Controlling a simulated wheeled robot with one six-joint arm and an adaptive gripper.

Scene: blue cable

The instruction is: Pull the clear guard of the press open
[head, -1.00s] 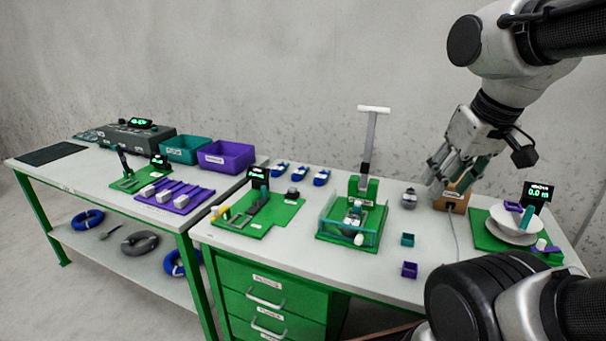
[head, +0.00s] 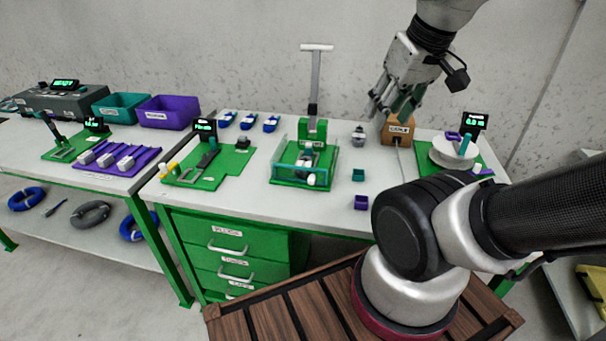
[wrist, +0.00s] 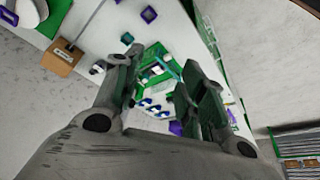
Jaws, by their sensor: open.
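The press stands on a green base on the right-hand bench, with a tall lever (head: 315,80) topped by a white crossbar. Its clear guard (head: 297,176) is a see-through, teal-edged box around the front of the press; whether it is shut is hard to tell. The press also shows between my fingers in the wrist view (wrist: 158,72). My gripper (head: 378,108) is open and empty, above the bench, right of the press and apart from the guard. In the wrist view my gripper (wrist: 155,75) shows its two fingers spread wide.
A brown box (head: 397,132) and a grey round part (head: 358,136) stand right of the press. A green board (head: 210,165) lies to the left.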

